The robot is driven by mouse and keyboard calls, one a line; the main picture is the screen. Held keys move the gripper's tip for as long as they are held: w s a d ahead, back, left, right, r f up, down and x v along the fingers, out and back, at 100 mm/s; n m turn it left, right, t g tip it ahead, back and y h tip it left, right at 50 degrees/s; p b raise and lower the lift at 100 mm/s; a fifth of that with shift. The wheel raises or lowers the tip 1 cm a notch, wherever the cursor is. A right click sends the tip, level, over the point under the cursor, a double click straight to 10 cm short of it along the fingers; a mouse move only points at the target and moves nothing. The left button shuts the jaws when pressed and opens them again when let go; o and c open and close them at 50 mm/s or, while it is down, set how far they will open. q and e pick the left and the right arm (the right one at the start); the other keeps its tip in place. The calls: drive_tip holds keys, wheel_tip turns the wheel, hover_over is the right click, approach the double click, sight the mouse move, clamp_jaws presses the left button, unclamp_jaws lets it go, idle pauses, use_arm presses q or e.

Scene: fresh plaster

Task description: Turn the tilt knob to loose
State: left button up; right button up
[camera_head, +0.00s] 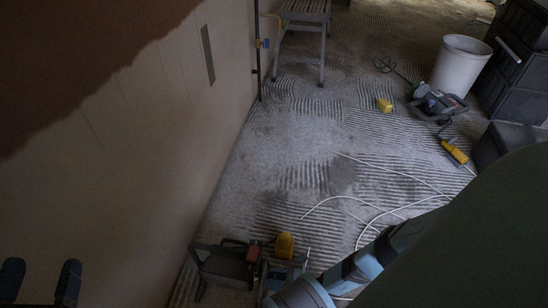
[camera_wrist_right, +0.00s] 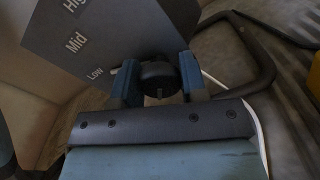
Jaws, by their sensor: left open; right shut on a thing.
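A round black knob (camera_wrist_right: 158,82) shows in the right wrist view, beside a dark grey plate (camera_wrist_right: 110,45) with the labels High, Mid and Low. My right gripper (camera_wrist_right: 160,72) is shut on this knob, with one blue finger on each side of it. No label reading loose is visible. In the head view a dark framed device (camera_head: 225,266) stands on the floor at the bottom, by my right arm; the knob cannot be made out there. My left gripper (camera_head: 40,282) is open and empty at the lower left, in front of the wall.
A yellow thing (camera_head: 285,245) is close to the dark device. White cable (camera_head: 385,213) loops over the ridged floor. A mixer-like tool (camera_head: 437,103), a white bucket (camera_head: 461,66) and dark cases (camera_head: 515,75) stand at the right. A step stand (camera_head: 305,18) is at the back.

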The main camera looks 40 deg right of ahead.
drive_tip(key=shift+n, duration=0.7)
drive_tip(key=o, duration=0.9)
drive_tip(key=v, duration=1.3)
drive_tip(key=shift+s+d+p, duration=0.25)
drive_tip(key=shift+p, duration=0.1)
